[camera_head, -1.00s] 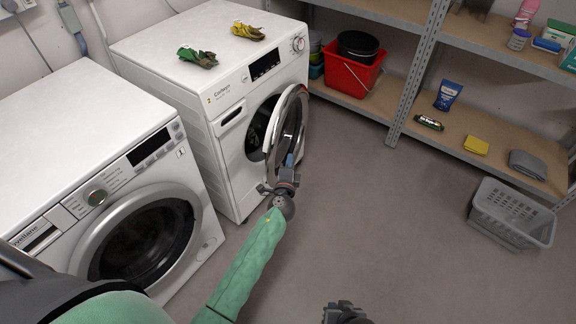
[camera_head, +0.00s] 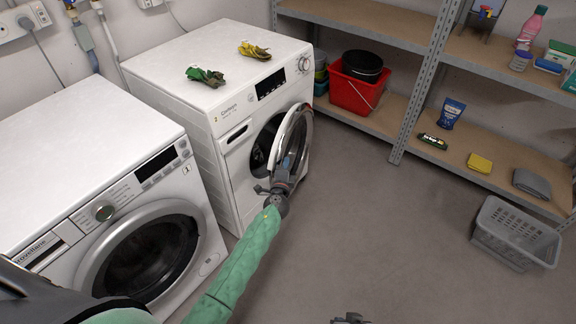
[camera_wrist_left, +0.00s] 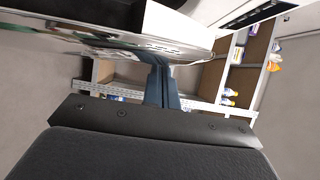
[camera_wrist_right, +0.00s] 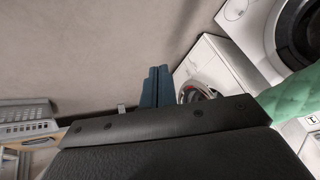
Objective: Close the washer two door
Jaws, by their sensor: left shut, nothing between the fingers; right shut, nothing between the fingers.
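Washer two (camera_head: 233,116) is the white front-loader at the back, with a small 2 on its front. Its round door (camera_head: 306,135) stands partly open, hinged on the right and swung out from the dark drum opening. My left gripper (camera_head: 284,172) is shut and empty at the lower part of the door; whether it touches the door I cannot tell. In the left wrist view the shut fingers (camera_wrist_left: 161,82) are close to the door's rim. My right gripper (camera_head: 349,318) is low at the bottom edge, over the floor; its shut fingers (camera_wrist_right: 156,86) show in the right wrist view.
The other washer (camera_head: 88,178) stands at the front left, its door shut. Green gloves (camera_head: 205,76) and yellow gloves (camera_head: 254,50) lie on washer two. A shelf (camera_head: 400,100) with a red bucket (camera_head: 356,92) stands behind. A grey basket (camera_head: 515,232) sits right. The middle floor is clear.

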